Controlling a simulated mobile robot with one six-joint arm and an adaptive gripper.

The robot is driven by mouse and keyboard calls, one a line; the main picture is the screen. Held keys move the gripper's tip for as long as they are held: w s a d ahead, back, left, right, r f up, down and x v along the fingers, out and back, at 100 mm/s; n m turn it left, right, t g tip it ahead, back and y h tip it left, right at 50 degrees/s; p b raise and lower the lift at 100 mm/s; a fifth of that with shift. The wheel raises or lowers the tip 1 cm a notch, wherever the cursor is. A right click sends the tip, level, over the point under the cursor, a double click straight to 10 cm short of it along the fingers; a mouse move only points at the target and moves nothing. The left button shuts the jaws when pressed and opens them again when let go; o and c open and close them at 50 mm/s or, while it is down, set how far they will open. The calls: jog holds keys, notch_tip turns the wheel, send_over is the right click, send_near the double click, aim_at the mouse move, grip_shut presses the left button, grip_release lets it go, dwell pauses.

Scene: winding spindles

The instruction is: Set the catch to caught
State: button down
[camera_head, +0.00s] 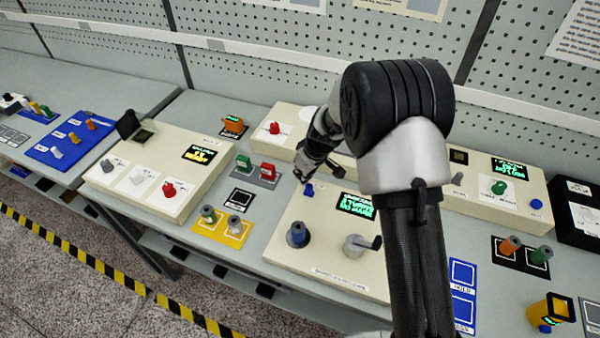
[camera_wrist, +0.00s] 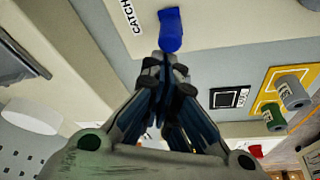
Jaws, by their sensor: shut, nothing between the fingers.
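The catch (camera_wrist: 171,30) is a small blue lever on a cream panel, beside a printed label reading CATCH in the wrist view. In the head view the catch (camera_head: 309,190) sits near the back left of the cream winding panel (camera_head: 325,268). My gripper (camera_head: 302,177) is just left of and above the catch. In the wrist view my gripper (camera_wrist: 167,62) is shut and empty, its fingertips at the near end of the lever. I cannot tell whether they touch it.
The winding panel also carries a blue spindle (camera_head: 298,235), a grey crank (camera_head: 361,244) and a lit green display (camera_head: 357,205). A yellow plate (camera_head: 221,231) with two spools lies to the left. Another cream panel (camera_head: 160,172) stands farther left. My arm hides part of the bench.

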aim_at(313, 191)
jog(key=shift+s+d+f+b, duration=0.1)
jog(key=shift+s+d+b, duration=0.05)
jog(key=shift+d+b, duration=0.45)
jog(key=shift+s+d+b, duration=0.25)
jog(key=shift+d+b, duration=0.15)
jog(key=shift+d, duration=0.15)
jog(key=shift+s+d+b, duration=0.2)
jog(key=shift+d+b, duration=0.2)
jog(key=shift+d, duration=0.1)
jog(key=shift+a, duration=0.1)
